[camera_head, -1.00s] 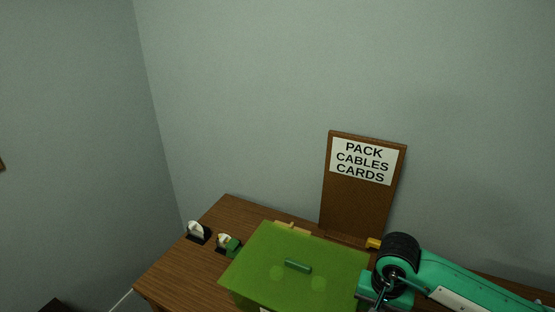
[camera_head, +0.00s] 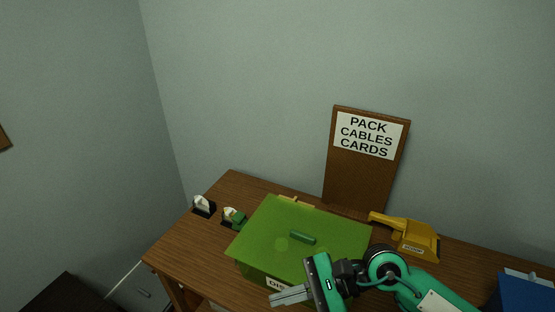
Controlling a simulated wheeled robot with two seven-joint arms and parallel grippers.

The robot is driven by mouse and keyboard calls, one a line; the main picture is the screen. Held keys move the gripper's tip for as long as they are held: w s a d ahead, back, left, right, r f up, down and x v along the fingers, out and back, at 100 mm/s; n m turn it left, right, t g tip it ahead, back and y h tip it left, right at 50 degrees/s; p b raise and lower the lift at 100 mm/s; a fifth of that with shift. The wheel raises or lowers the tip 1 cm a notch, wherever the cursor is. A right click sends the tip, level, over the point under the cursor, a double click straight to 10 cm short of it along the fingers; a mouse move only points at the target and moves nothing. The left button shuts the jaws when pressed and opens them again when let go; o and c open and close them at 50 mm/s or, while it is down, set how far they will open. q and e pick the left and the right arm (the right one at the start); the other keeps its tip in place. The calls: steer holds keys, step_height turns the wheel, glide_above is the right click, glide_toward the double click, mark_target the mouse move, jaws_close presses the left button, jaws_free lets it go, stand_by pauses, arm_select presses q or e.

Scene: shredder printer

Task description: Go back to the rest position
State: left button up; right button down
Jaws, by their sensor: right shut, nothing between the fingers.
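My right gripper (camera_head: 290,295) is at the bottom middle of the head view, its fingers shut and empty. Its green and black arm comes in from the lower right. The gripper is in front of a green translucent lidded box (camera_head: 320,225) on the wooden desk and hides part of its front face and label. I cannot tell from this view whether it touches the box. My left gripper is not in view.
A wooden board with a "PACK CABLES CARDS" sign (camera_head: 368,134) stands at the back of the desk (camera_head: 190,240). A yellow object (camera_head: 415,236) lies right of the box, a blue container (camera_head: 525,292) at far right. Small black-and-white items (camera_head: 204,206) sit at the left.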

step_height(320, 180, up, 10)
steer(key=w+a+m+t+y, duration=0.1)
steer(key=w+m+t+y, duration=0.1)
steer(key=m+t+y, duration=0.6)
steer(key=w+d+r+m+t+h, duration=0.3)
steer(key=w+d+m+t+h, duration=0.25)
steer(key=m+t, duration=0.85)
steer(key=w+d+f+m+g+h, duration=0.1)
steer(key=d+f+m+g+h, duration=0.1)
steer(key=d+f+m+h, duration=0.85)
steer(key=d+f+m+g+h, duration=0.25)
steer(key=d+m+h, duration=0.2)
steer(key=m, duration=1.15)
steer(key=s+d+f+m+g, duration=0.2)
steer(key=s+f+m+g, duration=1)
steer(key=s+f, duration=0.7)
step_height(320, 180, down, 30)
steer(key=s+n+g, duration=0.2)
steer(key=s+d+f+g+h, duration=0.1)
steer(key=s+d+f, duration=0.2)
steer(key=s+f, duration=1.5)
steer(key=shift+s+d+f, duration=0.15)
steer(key=shift+s+f, duration=0.1)
steer(key=shift+f, duration=0.35)
